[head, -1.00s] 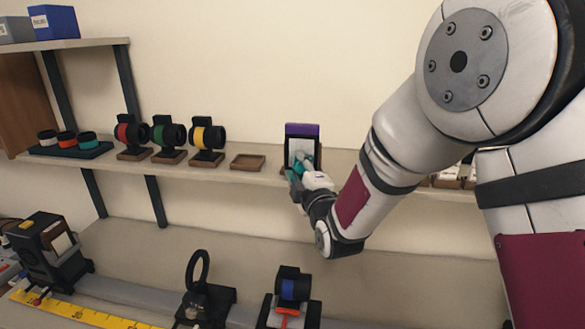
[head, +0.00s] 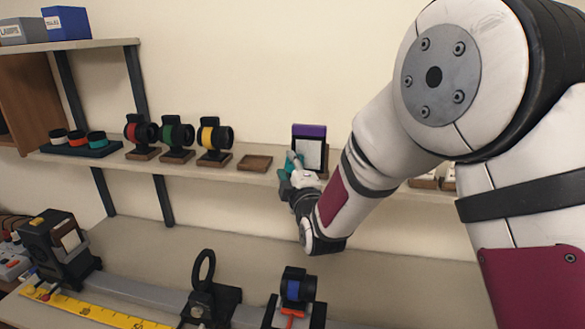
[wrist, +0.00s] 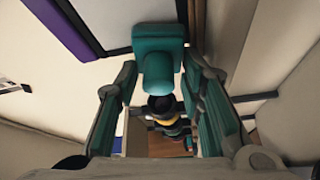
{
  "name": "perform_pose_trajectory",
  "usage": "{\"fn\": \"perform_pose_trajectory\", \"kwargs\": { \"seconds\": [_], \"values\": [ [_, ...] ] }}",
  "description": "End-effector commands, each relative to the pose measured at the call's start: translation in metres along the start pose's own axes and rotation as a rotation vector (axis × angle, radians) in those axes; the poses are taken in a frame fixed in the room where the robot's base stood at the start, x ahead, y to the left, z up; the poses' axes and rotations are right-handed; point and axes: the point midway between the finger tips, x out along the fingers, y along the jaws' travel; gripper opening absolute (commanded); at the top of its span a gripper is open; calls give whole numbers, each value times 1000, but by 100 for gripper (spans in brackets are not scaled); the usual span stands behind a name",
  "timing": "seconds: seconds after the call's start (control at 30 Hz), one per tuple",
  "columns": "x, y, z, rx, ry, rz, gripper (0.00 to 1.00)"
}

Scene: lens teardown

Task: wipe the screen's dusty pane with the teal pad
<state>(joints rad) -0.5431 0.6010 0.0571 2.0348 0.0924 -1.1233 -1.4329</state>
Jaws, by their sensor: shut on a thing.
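The screen (head: 309,131) stands on the wall shelf, with a purple top, a dark frame and a pale pane (head: 311,155). Its purple edge (wrist: 72,32) and pane (wrist: 98,18) also fill the upper left of the wrist view. My gripper (head: 291,172) is at the pane's lower left side in the head view. It is shut on the teal pad (wrist: 158,42), gripping its rounded handle between teal-lined fingers. The pad's block lies at the pane's edge; I cannot tell if it touches. Dust on the pane is too faint to make out.
Left of the screen on the shelf are an empty wooden tray (head: 255,162) and yellow (head: 214,138), green (head: 176,136) and red (head: 140,133) ringed lens mounts. Below, the bench holds a ring holder (head: 204,290) and a blue-banded lens (head: 297,286).

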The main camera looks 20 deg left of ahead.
Motion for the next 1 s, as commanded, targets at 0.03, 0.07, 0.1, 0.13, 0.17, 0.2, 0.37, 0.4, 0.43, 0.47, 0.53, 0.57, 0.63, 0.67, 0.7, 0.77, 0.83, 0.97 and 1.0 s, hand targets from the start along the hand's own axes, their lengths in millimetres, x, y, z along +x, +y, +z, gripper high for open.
{"fn": "perform_pose_trajectory", "kwargs": {
  "seconds": [0.03,0.07,0.1,0.13,0.17,0.2,0.37,0.4,0.43,0.47,0.53,0.57,0.63,0.67,0.7,0.77,0.83,0.97,1.0],
  "values": [
    [1,3,0,0,1,6,0],
    [0,3,-1,0,1,7,0],
    [-3,3,-3,0,1,7,0],
    [-5,4,-4,0,1,7,0],
    [-8,4,-6,0,1,6,0],
    [-12,4,-7,0,1,6,0],
    [-26,4,-14,0,0,4,0],
    [-30,4,-15,0,-1,3,0],
    [-32,4,-16,0,-1,3,0],
    [-34,4,-17,0,-1,3,0],
    [-40,4,-20,0,-1,4,0],
    [-42,4,-22,0,-1,3,0],
    [-48,4,-24,0,-1,3,0],
    [-49,4,-25,0,-1,3,0],
    [-51,4,-26,0,-1,3,0],
    [-53,3,-26,0,-1,4,0],
    [-53,3,-26,0,-1,4,0],
    [-53,2,-26,0,-1,4,0],
    [-53,2,-26,0,-1,4,0]
  ]
}}
